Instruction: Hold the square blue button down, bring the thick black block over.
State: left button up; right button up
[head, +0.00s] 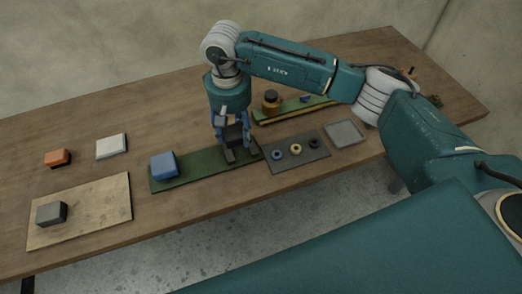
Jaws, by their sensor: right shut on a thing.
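A square blue block-like piece (164,165), which looks like the blue button, sits at the left end of a green strip (195,169). Nothing presses on it. My right gripper (240,151) points down over the right end of that strip. It is shut on a dark, black-looking block (234,134), partly hidden by the fingers. I cannot tell whether this block touches the strip. A dark grey block (51,213) lies on a pale wooden board (95,208) at the left. My left gripper is not in view.
An orange block (57,158) and a white block (111,147) lie at the left. The table's back left is clear.

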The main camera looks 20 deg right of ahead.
jog(key=shift+w+a+r, duration=0.6)
jog(key=shift+w+r, duration=0.05)
jog(key=shift+w+f, duration=0.1)
jog(key=shift+f, duration=2.6)
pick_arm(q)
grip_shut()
